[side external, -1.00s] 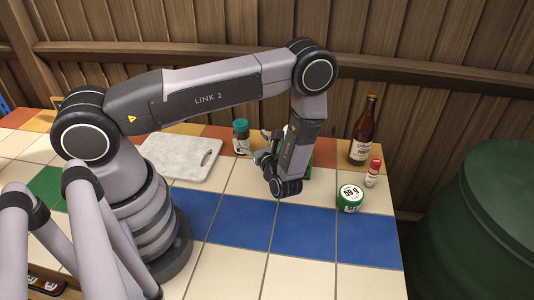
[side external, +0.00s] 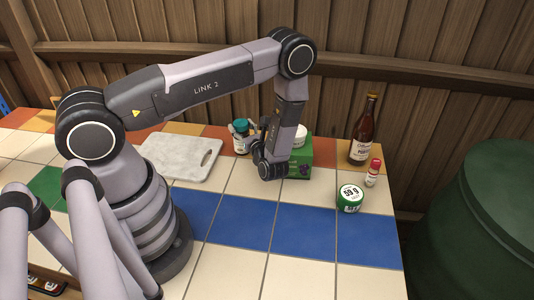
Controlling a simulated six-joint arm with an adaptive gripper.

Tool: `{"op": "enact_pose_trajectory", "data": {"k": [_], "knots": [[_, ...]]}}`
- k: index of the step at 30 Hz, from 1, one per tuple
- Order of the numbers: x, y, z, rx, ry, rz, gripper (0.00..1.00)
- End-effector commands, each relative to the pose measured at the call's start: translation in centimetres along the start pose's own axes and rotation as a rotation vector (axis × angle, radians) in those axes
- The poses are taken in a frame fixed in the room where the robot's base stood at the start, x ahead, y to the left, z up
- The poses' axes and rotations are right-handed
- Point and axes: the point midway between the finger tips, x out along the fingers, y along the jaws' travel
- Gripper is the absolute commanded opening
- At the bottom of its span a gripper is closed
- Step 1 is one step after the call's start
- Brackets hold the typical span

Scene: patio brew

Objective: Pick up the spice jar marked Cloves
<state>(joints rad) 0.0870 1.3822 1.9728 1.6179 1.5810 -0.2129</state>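A jar with a teal lid and a pale label (side external: 240,127) stands upright towards the back of the tiled table, right of the cutting board. Its label is too small to read, so I cannot tell whether it says Cloves. My gripper (side external: 243,133) points left at this jar, with its fingers close to or around the jar's upper part. I cannot tell whether they touch it or how far they are open. A small red-capped bottle (side external: 372,172) stands far to the right; its label is also unreadable.
A green box (side external: 298,162) with a white-topped round item (side external: 299,136) stands just right of my gripper. A brown bottle (side external: 362,135) and a green round tin (side external: 349,198) are further right. The marble board (side external: 180,157) lies left. The front tiles are clear.

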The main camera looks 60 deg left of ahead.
Motion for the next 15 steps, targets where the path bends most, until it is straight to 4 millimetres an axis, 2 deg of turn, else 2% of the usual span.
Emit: {"op": "enact_pose_trajectory", "data": {"k": [1,9,15], "knots": [[-0.01,0.0,0.0,0.0,0.0,0.0,0.4],[-0.01,0.0,0.0,0.0,0.0,0.0,0.05],[-0.01,-0.01,0.04,0.0,0.0,0.0,0.05]]}}
